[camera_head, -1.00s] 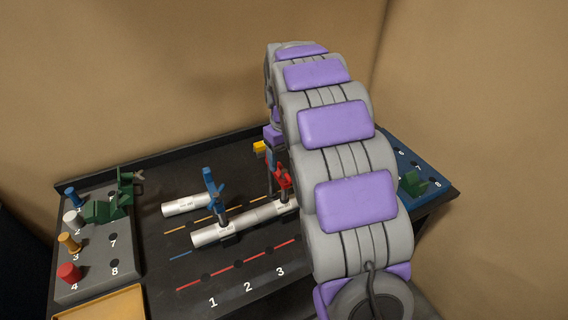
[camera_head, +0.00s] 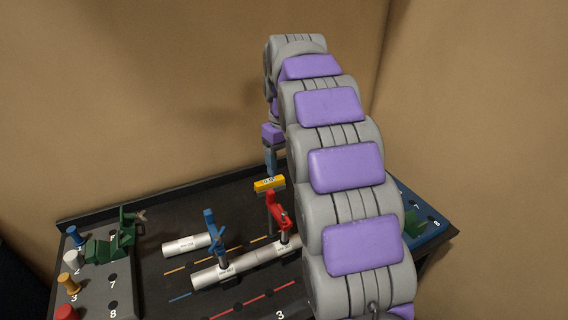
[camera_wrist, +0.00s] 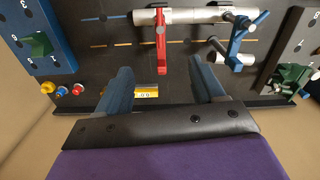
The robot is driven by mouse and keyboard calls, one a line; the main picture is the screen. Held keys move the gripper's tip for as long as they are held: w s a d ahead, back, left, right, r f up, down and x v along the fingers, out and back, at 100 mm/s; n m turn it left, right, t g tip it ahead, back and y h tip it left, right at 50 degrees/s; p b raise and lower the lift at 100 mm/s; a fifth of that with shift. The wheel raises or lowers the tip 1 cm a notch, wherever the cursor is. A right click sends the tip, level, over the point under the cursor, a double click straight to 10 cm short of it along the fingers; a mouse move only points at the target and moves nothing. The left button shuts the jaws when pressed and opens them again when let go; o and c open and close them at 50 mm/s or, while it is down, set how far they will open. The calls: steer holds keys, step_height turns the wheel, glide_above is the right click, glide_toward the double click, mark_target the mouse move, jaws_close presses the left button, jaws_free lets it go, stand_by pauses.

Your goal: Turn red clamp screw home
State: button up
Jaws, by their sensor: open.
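The red clamp (camera_head: 278,213) stands over the right part of a long white tube on the dark board. In the wrist view the red clamp (camera_wrist: 162,48) lies ahead of my fingertips, its red arm pointing toward me. My gripper (camera_wrist: 163,78) is open, with its two blue fingers wide apart and nothing held. The red clamp is beyond the fingertips, apart from them. A yellow block with a printed label (camera_head: 269,184) sits just behind the red clamp; in the wrist view (camera_wrist: 147,92) it shows between the fingers. My arm hides the tube's right end in the head view.
A blue clamp (camera_head: 213,238) stands on the tube left of the red one. A short white tube (camera_head: 186,245) lies behind. A grey peg panel (camera_head: 98,290) with a green clamp (camera_head: 110,245) is at left. A blue panel (camera_head: 428,217) is at right.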

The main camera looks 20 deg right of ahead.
steer(key=shift+c, duration=0.2)
steer(key=shift+c, duration=0.7)
steer(key=shift+f+m+b, duration=0.15)
steer(key=shift+m+b, duration=0.15)
steer(key=shift+m, duration=0.3)
steer(key=shift+c, duration=0.8)
steer(key=m+b, duration=0.1)
steer(key=m, duration=0.2)
steer(key=shift+f, duration=0.1)
steer(key=shift+c, duration=0.4)
steer(key=b, duration=0.4)
glide_toward(284, 212)
step_height(284, 212, down, 9)
steer(key=shift+f, duration=0.2)
jaws_close()
